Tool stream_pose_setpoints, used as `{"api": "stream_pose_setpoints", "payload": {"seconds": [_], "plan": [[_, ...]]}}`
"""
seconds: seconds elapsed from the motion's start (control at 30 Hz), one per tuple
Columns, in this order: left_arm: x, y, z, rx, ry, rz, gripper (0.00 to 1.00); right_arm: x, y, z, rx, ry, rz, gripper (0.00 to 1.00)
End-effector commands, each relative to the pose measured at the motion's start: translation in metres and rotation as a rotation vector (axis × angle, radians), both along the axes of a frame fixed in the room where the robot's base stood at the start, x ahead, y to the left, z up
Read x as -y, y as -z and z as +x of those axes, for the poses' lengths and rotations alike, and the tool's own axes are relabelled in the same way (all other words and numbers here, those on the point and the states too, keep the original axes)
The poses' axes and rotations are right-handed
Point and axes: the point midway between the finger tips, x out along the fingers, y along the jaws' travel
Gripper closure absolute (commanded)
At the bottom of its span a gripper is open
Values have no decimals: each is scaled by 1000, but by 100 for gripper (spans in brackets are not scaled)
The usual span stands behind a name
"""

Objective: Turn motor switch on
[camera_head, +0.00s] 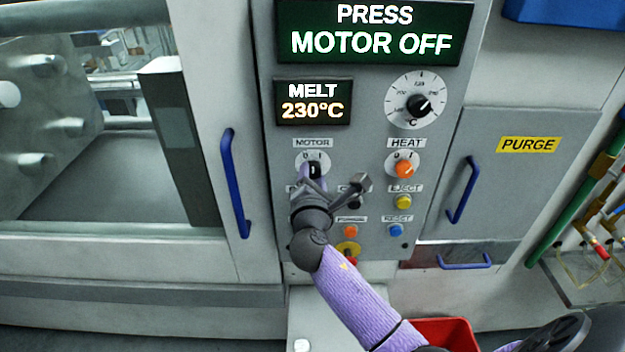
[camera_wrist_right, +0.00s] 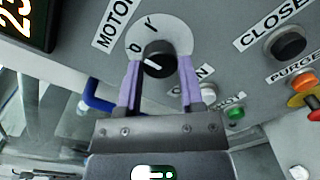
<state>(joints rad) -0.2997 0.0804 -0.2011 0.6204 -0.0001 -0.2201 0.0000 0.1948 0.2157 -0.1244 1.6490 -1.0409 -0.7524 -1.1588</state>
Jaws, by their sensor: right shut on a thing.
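The motor switch (camera_head: 315,170) is a black knob on a white round dial under the MOTOR label. The dial is marked 0 and I. In the right wrist view the knob (camera_wrist_right: 157,56) shows a white line; which mark it points to is hard to tell. My right gripper (camera_head: 314,184) is at the knob, with its purple-sided fingers on either side of it. In the right wrist view the gripper (camera_wrist_right: 160,75) is shut on the knob. My left gripper is not in view.
The orange heat knob (camera_head: 404,169) sits to the right, below a temperature dial (camera_head: 417,103). Yellow eject (camera_head: 404,202), blue reset (camera_head: 396,230) and orange purge (camera_head: 350,231) buttons lie below. Blue handles (camera_head: 236,185) flank the panel. A red bin (camera_head: 445,333) stands low in front.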

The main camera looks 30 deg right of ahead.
Motion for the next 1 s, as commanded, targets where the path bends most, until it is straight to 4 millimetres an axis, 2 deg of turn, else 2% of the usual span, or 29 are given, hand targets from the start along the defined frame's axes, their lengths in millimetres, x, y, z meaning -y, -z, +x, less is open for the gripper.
{"api": "stream_pose_setpoints", "payload": {"seconds": [0.5,1.0], "plan": [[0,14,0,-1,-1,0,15,0,1,0,225,1,367,100],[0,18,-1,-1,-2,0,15,0,0,0,314,1,514,100]]}}
